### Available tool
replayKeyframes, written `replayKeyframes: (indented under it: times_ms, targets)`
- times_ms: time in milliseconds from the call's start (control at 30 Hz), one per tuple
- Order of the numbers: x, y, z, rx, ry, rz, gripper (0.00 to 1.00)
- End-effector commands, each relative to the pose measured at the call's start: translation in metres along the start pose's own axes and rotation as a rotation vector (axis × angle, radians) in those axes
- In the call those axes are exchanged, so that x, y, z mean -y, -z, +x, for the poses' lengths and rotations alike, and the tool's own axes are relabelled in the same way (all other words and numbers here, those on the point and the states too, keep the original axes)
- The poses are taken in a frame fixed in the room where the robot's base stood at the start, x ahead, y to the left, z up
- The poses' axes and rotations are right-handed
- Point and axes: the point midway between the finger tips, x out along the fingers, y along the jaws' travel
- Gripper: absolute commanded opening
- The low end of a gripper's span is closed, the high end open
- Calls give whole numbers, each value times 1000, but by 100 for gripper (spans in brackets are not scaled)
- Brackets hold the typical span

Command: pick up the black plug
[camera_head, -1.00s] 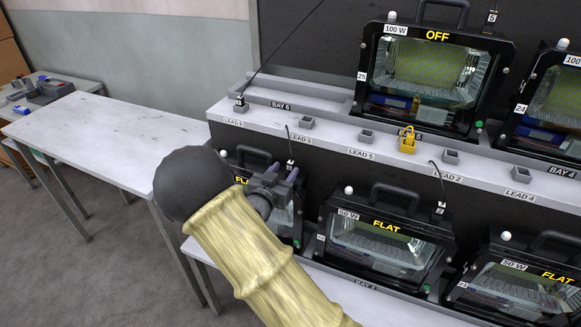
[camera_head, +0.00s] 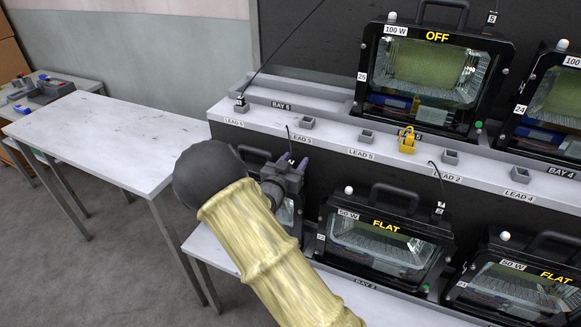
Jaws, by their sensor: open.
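Several small black plugs on cords show. One black plug (camera_head: 291,158) hangs from a thin lead below the upper shelf, right at my gripper and partly hidden by it. My gripper (camera_head: 294,165) is open, its fingers pointing away from me; I cannot tell whether the plug is between them. Another black plug (camera_head: 240,104) stands at the LEAD 6 holder at the shelf's left end. Another black plug (camera_head: 440,208) hangs by the lower middle floodlight, and one more black plug (camera_head: 492,18) hangs at the top.
A floodlight marked OFF (camera_head: 432,75) stands on the upper shelf (camera_head: 335,136), with a yellow clip-like piece (camera_head: 407,140) at its front edge. A lower floodlight marked FLAT (camera_head: 383,243) is right of my arm. A mostly bare table (camera_head: 110,140) stands at left.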

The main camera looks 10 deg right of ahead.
Motion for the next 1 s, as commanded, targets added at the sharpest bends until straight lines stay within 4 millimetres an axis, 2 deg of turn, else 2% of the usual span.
replayKeyframes:
  times_ms: [333, 500, 567, 833, 1000]
  targets:
    - [0, 0, -1, 0, 1, 0, 42]
    - [1, 0, -1, 0, 1, 0, 8]
    - [1, 0, -1, 0, 1, 0, 0]
    - [1, 1, -1, 0, 1, 0, 0]
    - [1, 13, -1, -1, 1, 2, 0]
